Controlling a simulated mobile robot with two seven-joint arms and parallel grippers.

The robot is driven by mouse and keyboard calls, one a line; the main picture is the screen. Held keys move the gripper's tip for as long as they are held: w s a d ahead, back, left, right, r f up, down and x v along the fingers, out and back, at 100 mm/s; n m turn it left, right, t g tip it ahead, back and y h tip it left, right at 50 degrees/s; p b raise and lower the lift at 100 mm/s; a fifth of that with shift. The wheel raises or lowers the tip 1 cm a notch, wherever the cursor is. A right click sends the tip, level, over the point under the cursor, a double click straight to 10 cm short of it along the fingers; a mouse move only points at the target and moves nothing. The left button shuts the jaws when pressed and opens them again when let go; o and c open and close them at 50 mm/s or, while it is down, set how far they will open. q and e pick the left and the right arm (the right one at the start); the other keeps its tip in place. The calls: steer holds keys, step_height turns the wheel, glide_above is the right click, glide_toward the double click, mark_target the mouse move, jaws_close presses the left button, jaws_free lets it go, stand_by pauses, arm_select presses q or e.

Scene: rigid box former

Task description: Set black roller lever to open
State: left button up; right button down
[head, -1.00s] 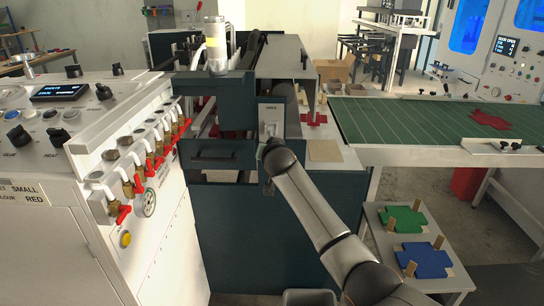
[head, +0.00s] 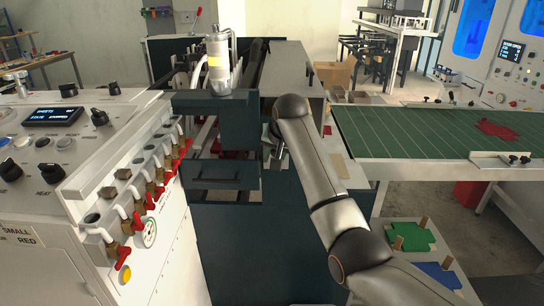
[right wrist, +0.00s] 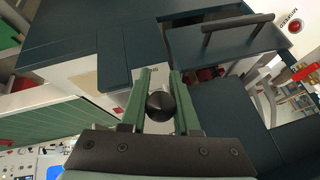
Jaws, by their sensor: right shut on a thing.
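In the head view my right gripper (head: 277,152) is at the front of the dark machine, right of the drawer-like front with a handle. My forearm hides the lever and most of its plate there. My left gripper is not in view.
A row of red-handled valves (head: 157,183) lines the white control cabinet (head: 40,215) at left. A green-topped table (head: 400,140) with a red cross-shaped sheet (head: 498,130) is at right. Below it, green (head: 408,236) and blue (head: 440,277) pieces lie on a low stand.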

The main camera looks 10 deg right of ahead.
steer(key=shift+w+d+r+g, duration=0.1)
steer(key=shift+w+r+g, duration=0.05)
steer(key=shift+r+g, duration=0.3)
steer(key=c, duration=1)
jaws_free()
steer(key=o, duration=0.4)
steer(key=shift+f, duration=0.2)
steer(key=shift+c, duration=0.2)
steer(key=shift+r, duration=0.1)
steer(key=b+v, duration=0.2)
steer(key=v, duration=1)
steer(key=shift+s, duration=0.3)
